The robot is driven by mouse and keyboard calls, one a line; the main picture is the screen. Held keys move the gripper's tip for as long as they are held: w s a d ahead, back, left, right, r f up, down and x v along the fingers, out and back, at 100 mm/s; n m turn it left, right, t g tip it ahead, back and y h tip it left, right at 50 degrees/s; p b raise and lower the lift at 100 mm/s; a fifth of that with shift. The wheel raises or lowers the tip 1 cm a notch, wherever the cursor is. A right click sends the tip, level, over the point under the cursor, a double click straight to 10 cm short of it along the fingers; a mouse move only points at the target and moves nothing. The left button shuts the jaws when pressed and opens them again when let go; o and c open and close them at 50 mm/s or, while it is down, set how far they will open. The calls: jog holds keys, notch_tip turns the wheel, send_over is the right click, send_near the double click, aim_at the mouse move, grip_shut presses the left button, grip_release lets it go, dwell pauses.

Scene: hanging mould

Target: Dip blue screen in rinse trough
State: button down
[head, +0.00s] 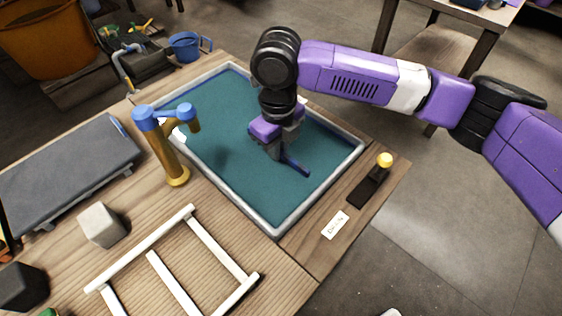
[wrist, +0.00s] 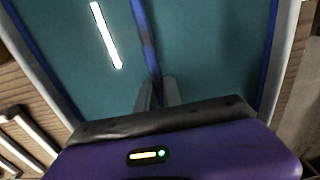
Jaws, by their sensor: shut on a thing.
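The trough (head: 232,190) is a wide tray with a grey rim and a flat teal inside, set in the wooden bench. My gripper (head: 282,150) is over its middle, pointing down, shut on a blue bar (head: 297,168). In the wrist view the blue bar (wrist: 146,40) runs away from between the fingertips (wrist: 158,92). It appears to be part of the blue screen; the rest of the screen cannot be clearly told from the teal surface. Blue edges (wrist: 269,60) run along the sides in the wrist view. Whether the bar touches the teal surface is unclear.
A brass tap with blue knobs (head: 172,150) stands at the trough's left rim. A white wooden frame (head: 170,285), a pale block (head: 102,225) and a grey slab (head: 70,165) are on the left. A yellow-knobbed lever (head: 383,163) and a card (head: 336,224) are on the right.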

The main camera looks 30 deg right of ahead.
jog(key=shift+w+a, duration=0.3)
jog(key=shift+w, duration=0.5)
jog(key=shift+s+d+p, duration=0.2)
jog(key=shift+s+d, duration=0.05)
jog(key=shift+s, duration=0.5)
jog(key=shift+s+d+p, duration=0.2)
jog(key=shift+s+d, duration=0.05)
jog(key=shift+s, duration=0.45)
jog(key=shift+w, duration=0.1)
jog(key=shift+w+a, duration=0.25)
jog(key=shift+w, duration=0.45)
jog(key=shift+w+a, duration=0.25)
jog(key=shift+w, duration=0.4)
jog(key=shift+s+d+p, duration=0.2)
jog(key=shift+s+d, duration=0.05)
jog(key=shift+s, duration=0.5)
jog(key=shift+s+d+p, duration=0.15)
jog(key=shift+s+d, duration=0.1)
jog(key=shift+s, duration=0.45)
